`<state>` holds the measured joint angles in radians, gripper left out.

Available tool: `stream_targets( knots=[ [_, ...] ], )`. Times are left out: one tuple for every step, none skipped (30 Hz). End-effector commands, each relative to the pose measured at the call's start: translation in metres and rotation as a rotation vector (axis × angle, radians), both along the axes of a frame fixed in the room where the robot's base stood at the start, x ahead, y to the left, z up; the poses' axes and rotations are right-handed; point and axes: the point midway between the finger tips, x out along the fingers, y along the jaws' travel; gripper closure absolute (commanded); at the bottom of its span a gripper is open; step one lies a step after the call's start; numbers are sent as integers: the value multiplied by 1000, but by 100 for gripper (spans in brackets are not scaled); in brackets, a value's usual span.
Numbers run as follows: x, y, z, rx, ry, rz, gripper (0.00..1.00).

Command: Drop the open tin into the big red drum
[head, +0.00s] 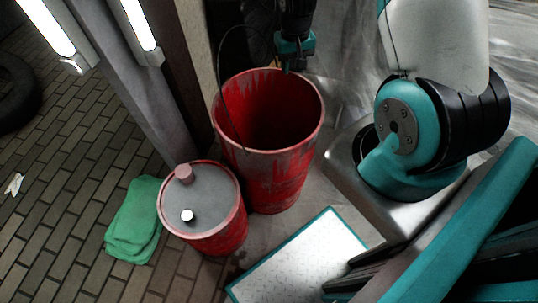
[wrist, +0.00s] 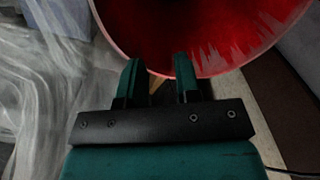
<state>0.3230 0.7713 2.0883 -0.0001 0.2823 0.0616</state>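The big red drum (head: 285,175) stands upright, open at the top, with worn grey patches on its rim and side. Its inside is dark red, and its deep part is in shadow. In the wrist view the drum's red inside and pale rim (wrist: 215,72) fill the top, just beyond my fingertips. My gripper (head: 290,66) points down at the drum's far rim. In the wrist view my gripper (wrist: 160,68) has its two fingers apart, with no tin seen between them. I cannot make out the open tin in either view.
A smaller red drum (head: 234,226) with a grey lid and two caps stands in front of the big one. A folded green cloth (head: 134,218) lies on the brick floor. A post with lamps (head: 150,85) rises at left. Crumpled clear sheeting (wrist: 45,95) lies beside the drum.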

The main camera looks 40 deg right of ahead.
Motion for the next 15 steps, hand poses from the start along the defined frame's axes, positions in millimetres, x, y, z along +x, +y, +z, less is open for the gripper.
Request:
stream_targets(
  knots=[
    [0,0,14,-2,-4,0,69],
    [1,0,21,-2,-6,0,69],
    [1,0,32,-2,-6,0,69],
    [1,0,40,-2,-7,0,69],
    [1,0,48,-2,-7,0,69],
    [1,0,58,-2,-7,0,69],
    [1,0,66,-2,-7,0,69],
    [1,0,74,-2,-7,0,69],
    [1,0,84,-2,-7,0,69],
    [1,0,92,-2,-7,0,69],
    [1,0,99,-1,-6,0,69],
    [1,0,108,-1,-6,0,69],
    [1,0,114,-1,-6,0,69],
    [1,0,120,-1,-5,0,69],
    [0,0,127,-2,-5,0,69]
  ],
)
